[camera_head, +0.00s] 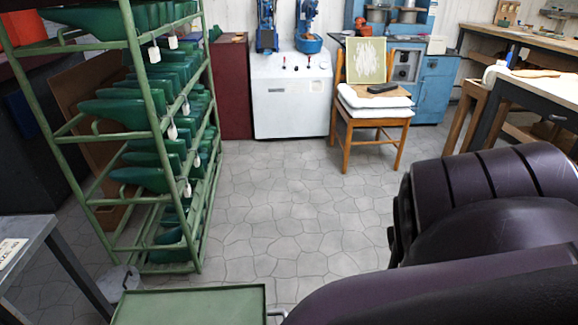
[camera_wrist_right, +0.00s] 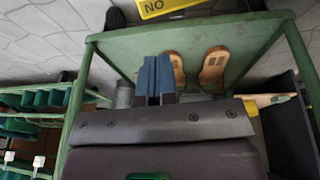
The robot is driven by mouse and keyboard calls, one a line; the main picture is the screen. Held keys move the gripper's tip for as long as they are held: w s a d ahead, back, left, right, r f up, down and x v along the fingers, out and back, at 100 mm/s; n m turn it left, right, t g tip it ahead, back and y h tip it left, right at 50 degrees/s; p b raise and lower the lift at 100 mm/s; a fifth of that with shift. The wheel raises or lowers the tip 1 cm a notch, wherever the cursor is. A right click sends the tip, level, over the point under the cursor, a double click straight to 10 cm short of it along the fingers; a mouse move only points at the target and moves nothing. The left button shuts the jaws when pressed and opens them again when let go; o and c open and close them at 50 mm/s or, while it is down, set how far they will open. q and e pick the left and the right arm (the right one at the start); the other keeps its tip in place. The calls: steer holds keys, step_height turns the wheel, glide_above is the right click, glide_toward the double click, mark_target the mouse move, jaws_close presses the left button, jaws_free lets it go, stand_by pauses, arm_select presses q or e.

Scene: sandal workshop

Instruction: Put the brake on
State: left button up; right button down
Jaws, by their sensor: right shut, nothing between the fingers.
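No part that I can name for sure as the brake shows. A pale grey piece (camera_head: 122,283) sits at the front foot of the green rack (camera_head: 151,120); I cannot tell what it is. A green tray or cart top (camera_head: 190,305) is at the bottom edge of the head view. In the right wrist view my right gripper (camera_wrist_right: 155,62) has its blue-grey fingers together and empty, over a green surface (camera_wrist_right: 130,45) with a raised frame. Two tan soles (camera_wrist_right: 214,68) lie there beside the fingers. My right arm hides much of the head view's lower right. My left gripper is not in view.
The rack holds several rows of tagged green lasts. A grey table (camera_head: 30,235) stands at the left. A wooden chair (camera_head: 372,115) and a white cabinet (camera_head: 291,95) are at the back. A workbench (camera_head: 535,90) is at the right. The middle stone floor (camera_head: 290,205) is clear.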

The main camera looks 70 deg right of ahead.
steer(key=b+x, duration=0.2)
steer(key=x, duration=0.2)
steer(key=b+x, duration=0.3)
steer(key=x, duration=0.2)
steer(key=s+d+b+x, duration=0.1)
steer(key=b+x, duration=0.2)
steer(key=x, duration=0.1)
steer(key=shift+w+f, duration=0.1)
steer(key=shift+f, duration=0.35)
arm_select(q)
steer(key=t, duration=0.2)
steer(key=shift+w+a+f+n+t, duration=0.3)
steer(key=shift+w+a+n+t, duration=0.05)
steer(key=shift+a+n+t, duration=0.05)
arm_select(e)
steer(key=shift+w+f, duration=0.1)
